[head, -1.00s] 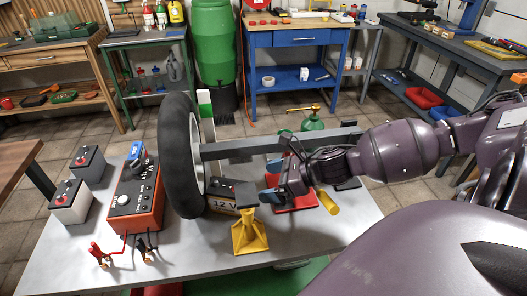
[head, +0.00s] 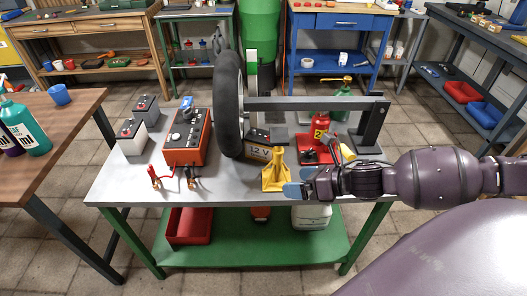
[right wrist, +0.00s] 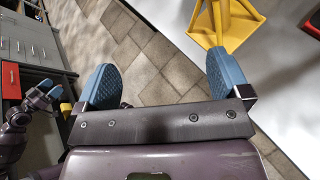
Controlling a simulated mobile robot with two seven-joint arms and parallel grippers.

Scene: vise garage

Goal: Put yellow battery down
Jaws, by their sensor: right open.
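My right gripper (head: 296,182) is just right of the jack stand's foot, near the table's front edge, apart from the battery. In the right wrist view its blue fingers (right wrist: 164,80) are wide apart with nothing between them. Part of my left gripper (right wrist: 58,99) shows small at that view's left edge; its opening is unclear.
The yellow jack stand (head: 275,172) is close to my right fingers. The black wheel (head: 228,105) on its grey bar (head: 305,103) stands left of it. A red charger (head: 187,140) and two small batteries are farther left.

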